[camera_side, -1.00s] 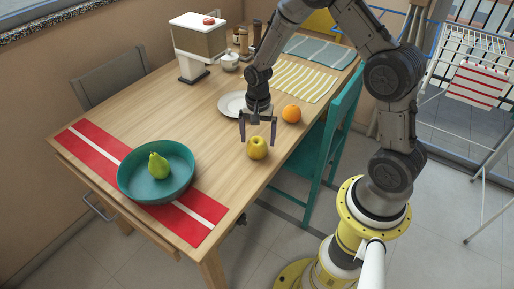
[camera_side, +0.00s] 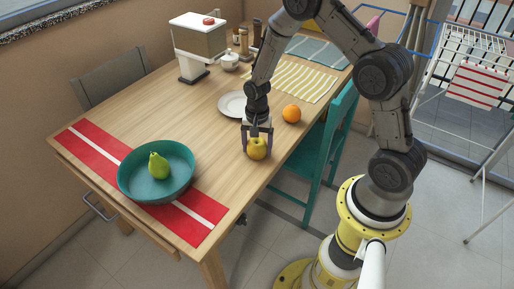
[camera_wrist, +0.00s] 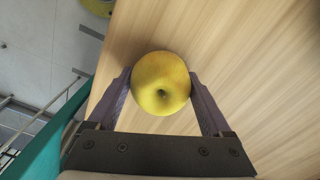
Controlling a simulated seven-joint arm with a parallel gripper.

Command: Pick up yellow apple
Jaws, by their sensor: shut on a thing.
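The yellow apple (camera_side: 257,150) sits on the wooden table near its right edge in the side view. My gripper (camera_side: 257,146) has come down over it, with one finger on each side. In the wrist view the apple (camera_wrist: 161,83) lies between the two fingers of my gripper (camera_wrist: 160,88), its dark dimple facing the camera. The fingers are shut on the apple. It appears to rest on the table; no clear gap shows under it.
An orange (camera_side: 291,113) lies behind the apple, and a white plate (camera_side: 231,104) is behind my gripper. A teal bowl (camera_side: 133,190) with a green pear (camera_side: 158,166) stands on a red runner (camera_side: 203,228) at left. A teal chair (camera_side: 333,137) is close to the table's right edge.

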